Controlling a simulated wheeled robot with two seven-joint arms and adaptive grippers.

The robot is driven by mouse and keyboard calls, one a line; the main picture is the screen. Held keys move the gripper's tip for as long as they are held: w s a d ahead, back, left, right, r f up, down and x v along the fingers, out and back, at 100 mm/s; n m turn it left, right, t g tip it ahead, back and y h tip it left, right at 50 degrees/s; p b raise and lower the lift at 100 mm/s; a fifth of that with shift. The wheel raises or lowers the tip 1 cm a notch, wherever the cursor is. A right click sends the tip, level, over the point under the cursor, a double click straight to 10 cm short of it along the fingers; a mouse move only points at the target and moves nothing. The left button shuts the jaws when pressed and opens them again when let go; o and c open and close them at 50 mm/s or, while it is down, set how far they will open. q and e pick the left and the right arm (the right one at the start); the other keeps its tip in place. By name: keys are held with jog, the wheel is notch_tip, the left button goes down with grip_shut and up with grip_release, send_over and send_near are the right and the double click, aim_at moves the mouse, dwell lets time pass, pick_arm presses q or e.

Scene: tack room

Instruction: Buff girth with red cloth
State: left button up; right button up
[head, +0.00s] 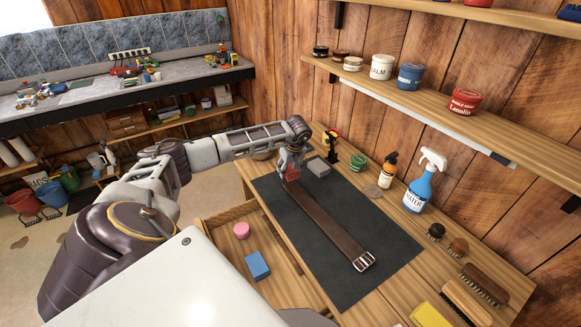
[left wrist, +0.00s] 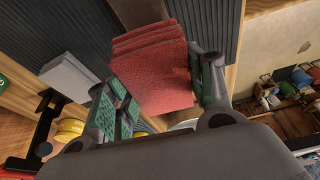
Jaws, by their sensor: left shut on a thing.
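The girth (head: 325,222) is a brown leather strap lying lengthwise on a dark mat (head: 375,238), its metal buckle (head: 363,261) at the near end. My left gripper (head: 290,168) is over the girth's far end, shut on the folded red cloth (head: 292,175). In the left wrist view the red cloth (left wrist: 152,65) sits between the green-padded fingers of the left gripper (left wrist: 160,98). The cloth hides the girth's far end, and I cannot tell whether it touches the leather. My right gripper is not in view.
A grey block (head: 318,167), green tin (head: 359,163), amber bottle (head: 388,170) and blue spray bottle (head: 420,185) stand along the mat's far and right sides. Brushes (head: 484,284) lie at the right. An open drawer holds a blue sponge (head: 257,266) and pink puck (head: 241,230).

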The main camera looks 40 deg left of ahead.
aim_at(289, 167)
pick_arm(q)
jog(key=shift+r+p, duration=0.35)
jog(key=shift+r, duration=0.55)
jog(key=shift+r+p, duration=1.6)
jog(key=shift+r, duration=1.2)
jog(key=shift+r+p, duration=0.4)
jog(key=shift+r, duration=0.9)
jog(key=shift+m, duration=0.4)
